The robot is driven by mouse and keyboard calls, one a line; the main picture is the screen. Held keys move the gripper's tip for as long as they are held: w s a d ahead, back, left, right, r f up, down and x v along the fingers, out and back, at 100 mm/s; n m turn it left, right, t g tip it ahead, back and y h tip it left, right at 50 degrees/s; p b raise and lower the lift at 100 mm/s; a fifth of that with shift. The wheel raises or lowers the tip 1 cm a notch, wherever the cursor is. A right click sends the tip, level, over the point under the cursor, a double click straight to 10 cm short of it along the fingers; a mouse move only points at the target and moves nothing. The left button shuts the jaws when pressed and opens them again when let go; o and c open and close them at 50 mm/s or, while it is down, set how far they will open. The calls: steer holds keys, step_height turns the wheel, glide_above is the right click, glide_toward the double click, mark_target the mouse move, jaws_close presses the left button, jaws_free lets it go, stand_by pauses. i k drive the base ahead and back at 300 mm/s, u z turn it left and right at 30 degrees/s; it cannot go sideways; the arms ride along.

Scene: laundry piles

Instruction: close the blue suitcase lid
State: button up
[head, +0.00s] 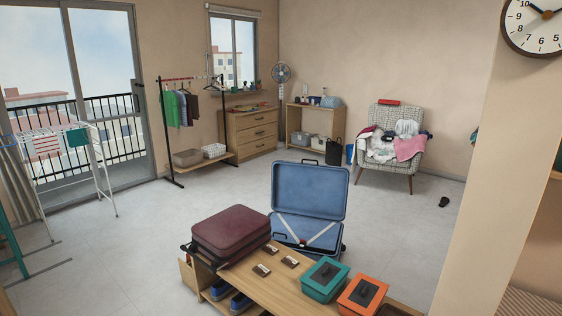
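The blue suitcase (309,228) stands open behind the wooden bench in the head view. Its lid (309,191) is raised nearly upright, with the inner side facing me and a dark handle on its top edge. Light crossed straps (307,239) lie in the lower half. The bench and the things on it hide part of the suitcase's lower front. My gripper is not in view.
A maroon suitcase (231,231), small dark-and-white items (290,262), a teal box (325,280) and an orange box (362,295) sit on the bench (262,288). A drying rack (75,150) stands left. The floor (210,193) behind the suitcases is mostly clear.

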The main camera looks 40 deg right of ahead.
mark_target(307, 189)
steer(key=u, duration=0.35)
steer(key=k, duration=0.8)
steer(key=u, duration=0.55)
steer(key=i, duration=1.9)
steer(key=z, duration=0.3)
steer(key=i, duration=2.3)
steer(key=z, duration=0.1)
